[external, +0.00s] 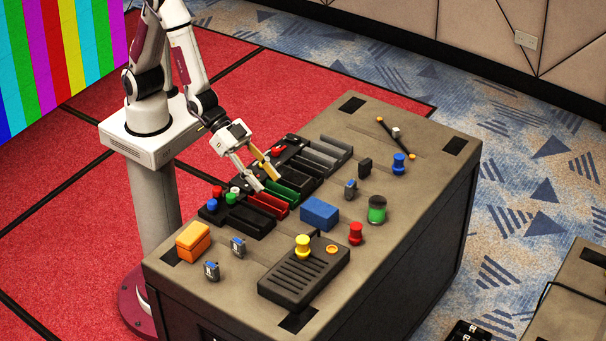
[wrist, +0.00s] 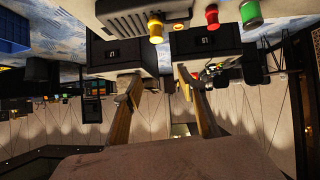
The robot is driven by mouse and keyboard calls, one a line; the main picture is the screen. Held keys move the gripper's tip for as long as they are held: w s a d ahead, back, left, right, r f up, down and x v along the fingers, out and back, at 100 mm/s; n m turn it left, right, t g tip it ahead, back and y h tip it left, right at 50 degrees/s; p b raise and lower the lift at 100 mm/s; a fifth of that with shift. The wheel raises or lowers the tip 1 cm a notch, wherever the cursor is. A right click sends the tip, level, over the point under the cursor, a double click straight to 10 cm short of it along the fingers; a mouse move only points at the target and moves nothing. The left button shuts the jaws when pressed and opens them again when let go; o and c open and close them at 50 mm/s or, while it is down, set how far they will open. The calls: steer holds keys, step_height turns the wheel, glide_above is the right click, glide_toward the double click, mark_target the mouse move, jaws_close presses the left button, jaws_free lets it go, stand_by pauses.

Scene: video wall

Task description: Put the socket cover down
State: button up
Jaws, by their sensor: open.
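My gripper (external: 269,183) is open, with its fingertips low over the dark slotted rack (external: 335,142) near the green and red strips. In the wrist view my gripper (wrist: 160,88) shows two spread fingers with nothing clearly held between them. I cannot tell which piece is the socket cover. Small grey-blue pieces (external: 238,247) stand on the case top (external: 400,128), and a blue block (external: 319,213) lies near its middle. The fingertips' contact with the rack is too small to tell.
An orange block (external: 193,241) sits at the left. A black grooved box (external: 303,277) with a yellow knob (external: 302,246) is in front. A red knob (external: 355,233), green jar (external: 377,209) and blue knob (external: 398,163) stand to the right. The far right top has free room.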

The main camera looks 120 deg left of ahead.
steer(key=s+a+r+g, duration=0.2)
steer(key=s+a+r, duration=0.1)
steer(key=s, duration=0.8)
steer(key=s+a+r+g, duration=0.1)
steer(key=s+a+r, duration=0.2)
steer(key=s+r, duration=0.3)
steer(key=s+a+r+g+y, duration=0.1)
steer(key=s+a+r, duration=0.3)
steer(key=s, duration=1.2)
steer(key=shift+s+r+g, duration=0.15)
steer(key=shift+r+g, duration=0.2)
steer(key=shift+g, duration=0.45)
steer(key=shift+o, duration=0.6)
